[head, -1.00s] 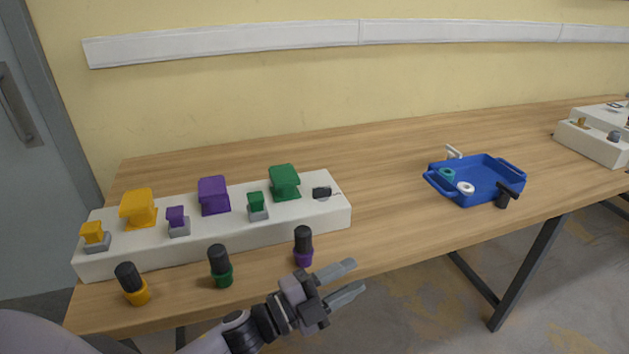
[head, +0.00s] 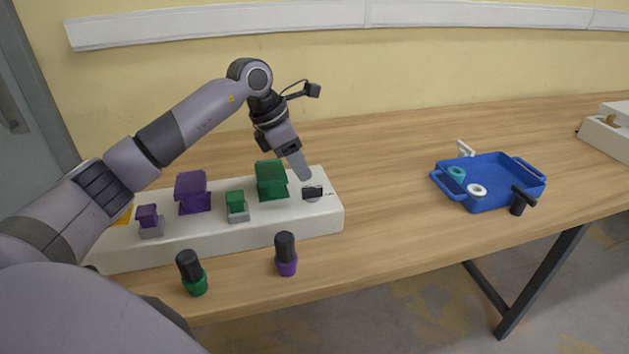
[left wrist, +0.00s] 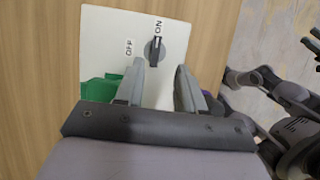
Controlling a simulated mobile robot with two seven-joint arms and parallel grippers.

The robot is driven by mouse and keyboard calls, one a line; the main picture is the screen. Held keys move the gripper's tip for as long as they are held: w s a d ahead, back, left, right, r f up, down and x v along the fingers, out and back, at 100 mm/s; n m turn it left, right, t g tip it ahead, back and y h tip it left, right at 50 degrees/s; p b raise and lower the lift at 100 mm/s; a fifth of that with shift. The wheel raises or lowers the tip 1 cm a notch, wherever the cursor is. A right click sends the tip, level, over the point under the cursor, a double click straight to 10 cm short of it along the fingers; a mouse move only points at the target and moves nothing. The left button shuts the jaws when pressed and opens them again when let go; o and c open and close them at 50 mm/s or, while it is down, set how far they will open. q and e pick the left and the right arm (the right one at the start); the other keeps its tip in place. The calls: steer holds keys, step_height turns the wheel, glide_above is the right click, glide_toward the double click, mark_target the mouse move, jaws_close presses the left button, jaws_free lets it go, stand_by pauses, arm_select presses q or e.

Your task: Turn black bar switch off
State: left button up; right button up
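The black bar switch (head: 312,191) is at the right end of the white socket box (head: 318,223). In the left wrist view the switch (left wrist: 154,52) has its bar pointing toward the ON label (left wrist: 158,27), with the OFF label (left wrist: 129,47) to its left. My left gripper (head: 303,177) is just above the switch, pointing down. In the left wrist view its two fingers (left wrist: 160,85) are apart with nothing between them, one on either side below the switch. Contact with the switch cannot be told.
Green (head: 271,180) and purple (head: 193,192) blocks stand on the box left of the switch. Black-topped green (head: 191,273) and purple (head: 286,254) plugs stand in front. A blue tray (head: 478,205) with rings is to the right. The table between box and tray is clear.

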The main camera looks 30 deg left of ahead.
mark_target(312, 188)
arm_select(q)
steer(key=shift+w+a+f, duration=0.1)
steer(key=shift+a, duration=0.15)
steer(key=x, duration=0.6)
steer(key=shift+w+f+p, duration=0.1)
steer(key=shift+f+p, duration=0.2)
steer(key=shift+p, duration=0.1)
jaws_close()
